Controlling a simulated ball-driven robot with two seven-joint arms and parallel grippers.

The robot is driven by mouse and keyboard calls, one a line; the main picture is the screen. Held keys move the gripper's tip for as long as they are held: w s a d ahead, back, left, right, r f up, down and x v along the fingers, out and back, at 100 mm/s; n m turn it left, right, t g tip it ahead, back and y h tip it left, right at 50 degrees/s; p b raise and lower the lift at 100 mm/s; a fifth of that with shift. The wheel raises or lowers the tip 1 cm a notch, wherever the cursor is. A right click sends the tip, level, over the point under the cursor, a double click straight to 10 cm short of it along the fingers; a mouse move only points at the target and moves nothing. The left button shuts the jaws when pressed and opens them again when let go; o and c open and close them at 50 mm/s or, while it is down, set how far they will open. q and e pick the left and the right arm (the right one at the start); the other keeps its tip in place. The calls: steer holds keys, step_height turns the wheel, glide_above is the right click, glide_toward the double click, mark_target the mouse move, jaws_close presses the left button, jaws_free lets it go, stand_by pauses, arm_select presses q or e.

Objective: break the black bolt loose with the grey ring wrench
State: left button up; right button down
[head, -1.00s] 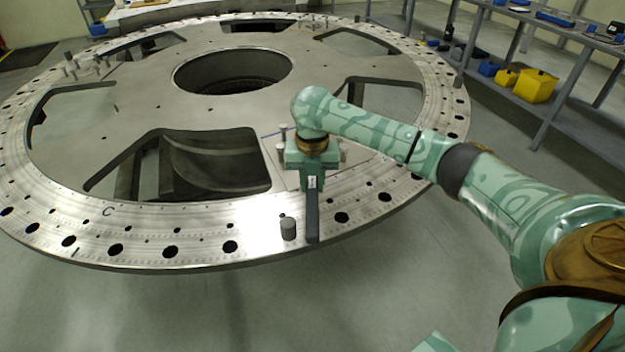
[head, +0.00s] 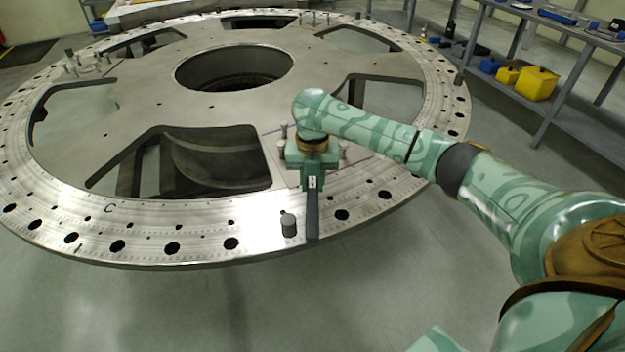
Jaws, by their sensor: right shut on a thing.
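My right gripper (head: 312,178) is over the front part of the big metal turret plate (head: 150,228), pointing down. It is shut on a long dark bar, which I take to be the grey ring wrench (head: 312,215). The bar runs from the gripper toward the plate's front edge. The ring end is hidden beneath the gripper and wrist. I cannot make out the black bolt; it may be hidden there too. My left gripper is out of view.
A short dark grey cylinder (head: 289,225) stands on the rim just left of the bar. Several small posts, one of them a right-hand post (head: 343,150), stand close around the gripper. Large openings cut the plate. A shelf with yellow bins (head: 536,84) is at the right.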

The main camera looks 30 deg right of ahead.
steer(key=shift+f+p, duration=0.25)
steer(key=shift+p, duration=0.05)
stand_by(0.5)
steer(key=shift+s+d+n, duration=0.15)
steer(key=shift+d+n, duration=0.1)
steer(key=shift+n, duration=0.05)
steer(key=shift+s+d+n, duration=0.15)
steer(key=shift+d+n, duration=0.05)
steer(key=shift+n, duration=0.1)
steer(key=shift+s+d, duration=0.1)
steer(key=shift+d, duration=0.1)
steer(key=shift+a+r+p, duration=0.1)
steer(key=shift+r+p, duration=0.1)
steer(key=shift+p, duration=1.45)
steer(key=shift+f, duration=0.25)
steer(key=shift+r, duration=0.1)
